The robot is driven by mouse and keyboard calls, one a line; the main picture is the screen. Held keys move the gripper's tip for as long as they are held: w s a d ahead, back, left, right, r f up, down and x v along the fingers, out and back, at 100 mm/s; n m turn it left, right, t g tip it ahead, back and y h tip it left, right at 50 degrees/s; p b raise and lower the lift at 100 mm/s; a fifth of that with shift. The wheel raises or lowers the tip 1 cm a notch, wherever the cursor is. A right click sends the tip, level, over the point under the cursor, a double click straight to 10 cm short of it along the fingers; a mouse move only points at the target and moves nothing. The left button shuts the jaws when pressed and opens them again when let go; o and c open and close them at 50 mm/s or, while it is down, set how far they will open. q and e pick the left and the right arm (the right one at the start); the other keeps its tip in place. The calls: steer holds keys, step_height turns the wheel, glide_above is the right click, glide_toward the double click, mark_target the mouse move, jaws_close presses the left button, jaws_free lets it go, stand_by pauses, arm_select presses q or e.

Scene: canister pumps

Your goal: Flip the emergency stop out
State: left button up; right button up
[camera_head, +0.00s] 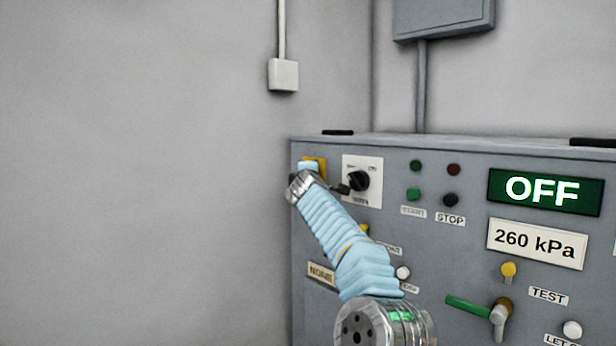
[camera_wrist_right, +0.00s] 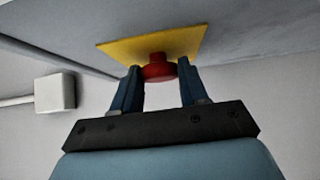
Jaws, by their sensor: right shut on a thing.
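The emergency stop is a red mushroom button (camera_wrist_right: 158,70) on a yellow plate (camera_wrist_right: 155,46), seen in the right wrist view. In the head view a corner of the yellow plate (camera_head: 320,165) shows at the panel's upper left, and my arm hides the button. My right gripper (camera_wrist_right: 160,82) has one dark blue finger on each side of the red button and is shut on it. My left gripper is not in view.
Close right of the gripper is a black rotary switch (camera_head: 358,181) on a white plate. Green and dark buttons, an OFF display (camera_head: 545,191), a 260 kPa label (camera_head: 537,244) and a green-handled valve (camera_head: 470,308) lie further right. Left of the cabinet is bare wall.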

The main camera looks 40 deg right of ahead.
jaws_close()
steer(key=shift+a+f+b, duration=0.15)
steer(key=shift+a+b, duration=0.35)
steer(key=shift+a, duration=0.4)
steer(key=o, duration=1.1)
jaws_free()
steer(key=shift+s, duration=0.1)
